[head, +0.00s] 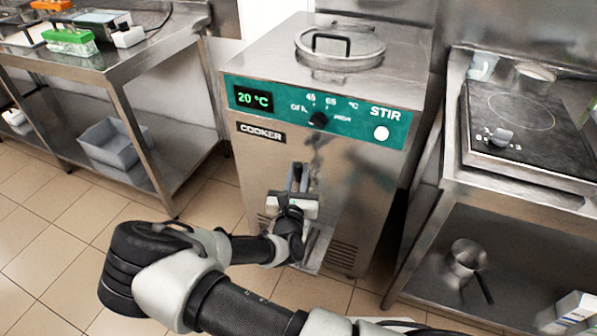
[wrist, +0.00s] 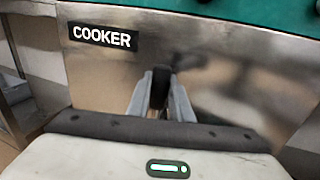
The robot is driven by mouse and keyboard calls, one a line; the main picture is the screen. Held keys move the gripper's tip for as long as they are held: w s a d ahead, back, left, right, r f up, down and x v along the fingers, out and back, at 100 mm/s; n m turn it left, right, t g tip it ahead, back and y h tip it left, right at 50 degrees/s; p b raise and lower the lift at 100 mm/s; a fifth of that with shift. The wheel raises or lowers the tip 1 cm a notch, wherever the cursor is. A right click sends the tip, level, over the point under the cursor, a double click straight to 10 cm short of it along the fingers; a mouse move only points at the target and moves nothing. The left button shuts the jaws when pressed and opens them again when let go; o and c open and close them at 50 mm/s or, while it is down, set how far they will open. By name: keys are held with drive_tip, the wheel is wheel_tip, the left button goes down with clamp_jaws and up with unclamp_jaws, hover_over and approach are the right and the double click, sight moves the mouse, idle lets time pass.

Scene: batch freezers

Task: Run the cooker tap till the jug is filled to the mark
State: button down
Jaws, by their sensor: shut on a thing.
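The steel cooker (head: 262,158) stands in the middle of the head view, and its display reads 20 °C. Its tap has a black handle (wrist: 160,88), upright between my fingers in the wrist view. My gripper (head: 297,177) is shut on this tap handle at the cooker's front. My wrist and hand cover the tap's lower part and the space beneath it. I cannot make out the jug, its mark or any flow of liquid in either view.
A steel bench (head: 110,66) with a grey bin (head: 108,146) on its lower shelf stands at left. At right, a steel stand (head: 455,165) carries a black hob (head: 530,120), with a small metal pot (head: 466,260) below. Tiled floor (head: 50,245) is open at front left.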

drive_tip(key=shift+s+a+f+t+b, duration=0.15)
drive_tip(key=shift+s+f+t+b, duration=0.25)
drive_tip(key=shift+t+b, duration=0.15)
drive_tip(key=shift+s+a+n+t+b, duration=0.15)
drive_tip(key=shift+s+n+t+b, duration=0.2)
drive_tip(key=shift+t+b, duration=0.1)
drive_tip(key=shift+s+t, duration=0.25)
drive_tip(key=shift+t, duration=0.05)
drive_tip(key=shift+s+a+r, duration=0.1)
drive_tip(key=shift+s+r, duration=0.05)
drive_tip(key=shift+r, duration=0.1)
drive_tip(key=c, duration=1.6)
unclamp_jaws()
drive_tip(key=p+v, duration=0.2)
drive_tip(key=v, duration=1.5)
drive_tip(key=shift+s+f, duration=0.15)
drive_tip(key=shift+f, duration=0.1)
